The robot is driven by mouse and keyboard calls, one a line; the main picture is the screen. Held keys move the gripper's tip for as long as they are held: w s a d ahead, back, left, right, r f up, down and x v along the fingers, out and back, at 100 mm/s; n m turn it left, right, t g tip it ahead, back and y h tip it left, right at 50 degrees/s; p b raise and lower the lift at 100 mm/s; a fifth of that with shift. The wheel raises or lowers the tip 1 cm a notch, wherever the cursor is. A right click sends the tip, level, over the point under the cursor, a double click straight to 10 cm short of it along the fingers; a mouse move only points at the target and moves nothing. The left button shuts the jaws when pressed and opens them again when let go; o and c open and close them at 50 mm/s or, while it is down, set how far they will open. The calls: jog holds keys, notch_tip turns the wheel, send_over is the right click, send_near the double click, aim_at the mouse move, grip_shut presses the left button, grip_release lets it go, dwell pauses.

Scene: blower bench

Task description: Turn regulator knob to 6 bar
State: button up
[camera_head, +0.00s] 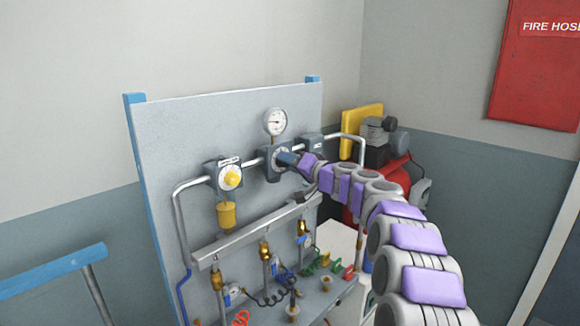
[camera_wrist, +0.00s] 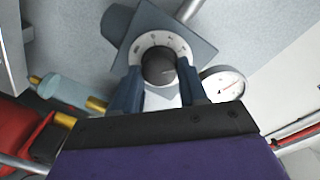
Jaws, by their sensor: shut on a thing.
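The regulator (camera_head: 270,172) is a dark grey block in the pipe line on the upright grey panel. Its dark round knob (camera_wrist: 159,66) sits inside a white dial ring (camera_wrist: 184,47) with marks too small to read. My gripper (camera_wrist: 159,76) has its two dark blue fingers on either side of the knob, shut on it. In the head view my gripper (camera_head: 287,159) covers most of the knob. A round white pressure gauge (camera_head: 273,121) stands above the regulator. The gauge also shows in the wrist view (camera_wrist: 223,84), its reading too small to tell.
A manifold bar (camera_head: 245,245) with brass fittings and coiled hoses runs below. A red compressor (camera_head: 395,178) stands behind my arm, at the panel's right.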

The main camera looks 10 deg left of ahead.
jog(key=shift+w+d+f+m+g+y+p, duration=0.15)
jog(key=shift+m+g+p, duration=0.1)
jog(key=shift+m+p, duration=3.25)
jog(key=shift+s+a+f+m+g+y+p, duration=0.1)
jog(key=shift+f+m+g+y+p, duration=0.15)
jog(key=shift+m+p, duration=3.2)
jog(key=shift+w+d+f+m+g+y+p, duration=0.1)
jog(key=shift+m+g+p, duration=0.2)
jog(key=shift+m+p, duration=3.2)
jog(key=shift+m+b, duration=0.45)
jog(key=shift+m, duration=0.1)
